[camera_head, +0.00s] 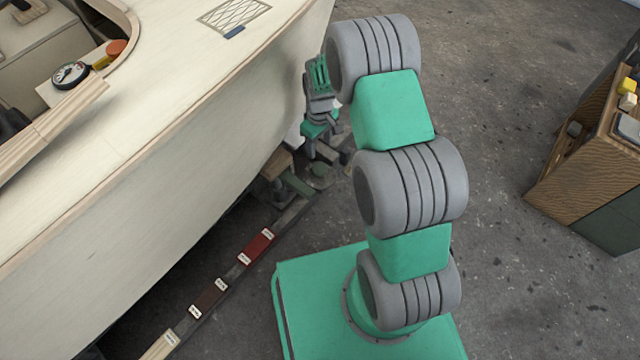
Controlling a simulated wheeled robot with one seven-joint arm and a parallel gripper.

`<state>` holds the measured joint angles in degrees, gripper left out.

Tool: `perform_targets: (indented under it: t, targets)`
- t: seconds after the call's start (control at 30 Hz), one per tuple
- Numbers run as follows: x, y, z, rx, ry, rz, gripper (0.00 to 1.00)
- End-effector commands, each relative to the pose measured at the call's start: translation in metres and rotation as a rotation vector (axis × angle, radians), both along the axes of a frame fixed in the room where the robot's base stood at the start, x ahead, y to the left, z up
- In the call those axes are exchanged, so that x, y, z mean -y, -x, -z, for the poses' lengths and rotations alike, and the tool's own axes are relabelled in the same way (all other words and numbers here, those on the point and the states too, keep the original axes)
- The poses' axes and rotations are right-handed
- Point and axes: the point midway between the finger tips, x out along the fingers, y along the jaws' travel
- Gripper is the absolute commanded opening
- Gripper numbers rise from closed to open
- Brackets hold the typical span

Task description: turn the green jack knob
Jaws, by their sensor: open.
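A dull green rounded piece (320,170), which looks like the jack knob, sits low beside the hull, near the floor. It is small and partly shaded, so its exact shape is hard to tell. My gripper (323,154) points down just above it, with its fingers apart and nothing seen between them. I cannot tell whether a fingertip touches the knob. A dark green bar (298,184) lies just left of the knob, by a wooden block (277,165) under the hull.
The pale plywood hull (230,130) rises close on the left of my gripper. A rail with labelled coloured blocks (257,246) runs along the floor beneath its edge. A wooden cabinet (585,150) stands at the right. The grey floor (500,110) between is clear.

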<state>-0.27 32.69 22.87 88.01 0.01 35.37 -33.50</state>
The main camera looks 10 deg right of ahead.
Motion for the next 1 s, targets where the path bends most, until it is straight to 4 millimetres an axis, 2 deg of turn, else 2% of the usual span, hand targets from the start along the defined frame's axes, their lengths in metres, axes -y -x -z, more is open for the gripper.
perform_targets:
  t: [0.03,0.07,0.27,0.5,0.67,0.9,1.0]
  targets:
    - [0.001,-0.001,0.038,-0.01,0.0,-0.017,0.57]
    - [0.001,-0.002,0.047,-0.012,0.0,-0.027,0.57]
    - [0.002,-0.002,0.075,-0.019,0.0,-0.043,0.57]
    - [0.003,-0.001,0.121,-0.019,0.0,-0.039,0.57]
    - [0.003,-0.001,0.134,-0.018,0.001,-0.039,0.57]
    - [0.003,-0.001,0.133,-0.018,0.001,-0.039,0.57]
    - [0.003,-0.001,0.133,-0.018,0.001,-0.039,0.49]
